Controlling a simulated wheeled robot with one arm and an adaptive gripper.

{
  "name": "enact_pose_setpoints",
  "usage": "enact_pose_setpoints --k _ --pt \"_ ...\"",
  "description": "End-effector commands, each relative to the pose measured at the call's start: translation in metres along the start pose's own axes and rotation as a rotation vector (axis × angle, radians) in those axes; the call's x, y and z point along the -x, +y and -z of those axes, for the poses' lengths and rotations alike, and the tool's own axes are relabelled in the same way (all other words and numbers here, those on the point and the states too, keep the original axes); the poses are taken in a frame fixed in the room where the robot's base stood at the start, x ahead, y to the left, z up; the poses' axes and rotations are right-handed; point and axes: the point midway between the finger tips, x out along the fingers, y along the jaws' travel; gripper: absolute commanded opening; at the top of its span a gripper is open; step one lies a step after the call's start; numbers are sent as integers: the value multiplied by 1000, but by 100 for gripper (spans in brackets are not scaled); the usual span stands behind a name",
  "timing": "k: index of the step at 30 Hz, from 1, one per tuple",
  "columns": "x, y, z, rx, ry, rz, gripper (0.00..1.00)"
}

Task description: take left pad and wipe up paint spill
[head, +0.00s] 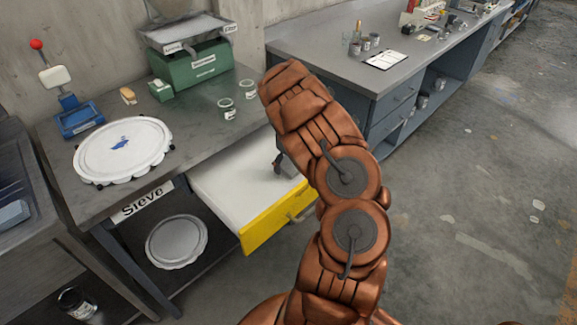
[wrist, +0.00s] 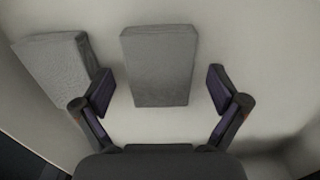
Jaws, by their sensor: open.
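Two grey pads lie on the pale drawer floor in the wrist view. The left pad (wrist: 58,68) is tilted and partly behind my left finger. The right pad (wrist: 159,65) lies straight, in line with the gap between my fingers. My gripper (wrist: 160,84) is open and empty, pointing down at the drawer floor; its height above the pads is hard to tell. A small blue paint spill (head: 120,143) is on the white round lid (head: 140,160) on the bench.
The open drawer (head: 268,222) has a yellow front and sticks out from the bench (head: 186,118). A green scale (head: 192,72), small cans (head: 227,108) and a blue-based device (head: 78,120) stand on the bench. A second round lid (head: 177,242) lies below.

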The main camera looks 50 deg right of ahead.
Motion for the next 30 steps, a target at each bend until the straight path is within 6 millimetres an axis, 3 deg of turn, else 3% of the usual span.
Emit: enact_pose_setpoints --k 4,19,30 --pt "0 0 0 0 0 -1 95" --pt "0 0 0 0 0 -1 43" --pt "4 0 0 1 0 -2 43"
